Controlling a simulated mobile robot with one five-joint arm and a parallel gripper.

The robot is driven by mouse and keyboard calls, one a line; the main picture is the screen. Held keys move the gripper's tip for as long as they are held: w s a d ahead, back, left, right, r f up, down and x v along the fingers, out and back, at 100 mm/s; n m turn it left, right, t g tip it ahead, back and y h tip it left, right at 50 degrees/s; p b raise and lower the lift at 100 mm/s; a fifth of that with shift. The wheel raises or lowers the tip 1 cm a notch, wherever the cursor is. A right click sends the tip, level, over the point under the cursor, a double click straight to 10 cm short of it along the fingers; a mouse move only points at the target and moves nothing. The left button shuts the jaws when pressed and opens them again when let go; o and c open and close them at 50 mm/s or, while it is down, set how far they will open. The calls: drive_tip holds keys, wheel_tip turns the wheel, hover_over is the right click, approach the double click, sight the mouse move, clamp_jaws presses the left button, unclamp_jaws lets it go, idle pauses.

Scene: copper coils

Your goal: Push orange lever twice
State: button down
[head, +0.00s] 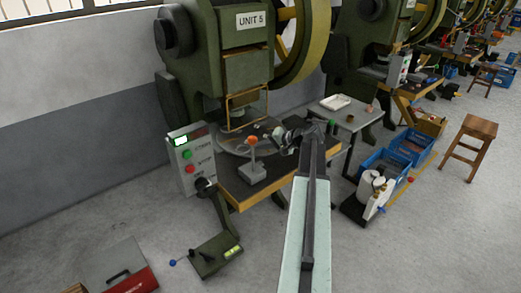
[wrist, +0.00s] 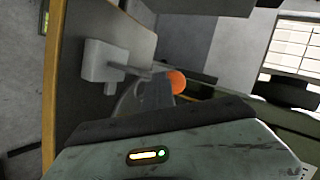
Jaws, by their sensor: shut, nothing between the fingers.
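The orange lever (head: 253,141) stands upright on a small grey box at the front of the press table (head: 232,193). In the wrist view the picture is turned on its side, and the lever's orange knob (wrist: 177,82) shows at the end of a thin rod from the grey box (wrist: 102,61). My gripper (head: 291,139) is just right of the lever in the head view, over the table, and looks apart from it. It is shut and empty. The wrist view shows my gripper's broad grey body across the bottom, and its fingertips are hard to make out.
The green press marked UNIT 5 (head: 251,19) stands behind the table. A control box (head: 190,160) with green and red buttons is at the left. A small side table (head: 347,115), blue crates (head: 384,164) and a stool (head: 469,145) stand right. A pedal (head: 215,254) lies on the floor.

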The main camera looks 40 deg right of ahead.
drive_tip(key=shift+w+d+r+p, duration=0.1)
drive_tip(key=shift+w+r+p, duration=0.05)
drive_tip(key=shift+w, duration=0.5)
drive_tip(key=shift+w+r+p, duration=0.15)
drive_tip(key=shift+w, duration=0.5)
idle(0.9)
idle(0.5)
drive_tip(key=s+f+b, duration=0.1)
drive_tip(key=s, duration=0.6)
drive_tip(key=shift+s+a+f+b, duration=0.25)
drive_tip(key=shift+a+f+b, duration=0.05)
idle(0.5)
drive_tip(key=s, duration=0.2)
drive_tip(key=s+f+b, duration=0.1)
drive_tip(key=s, duration=0.2)
drive_tip(key=shift+a, duration=0.15)
drive_tip(key=shift+w, duration=0.1)
idle(0.7)
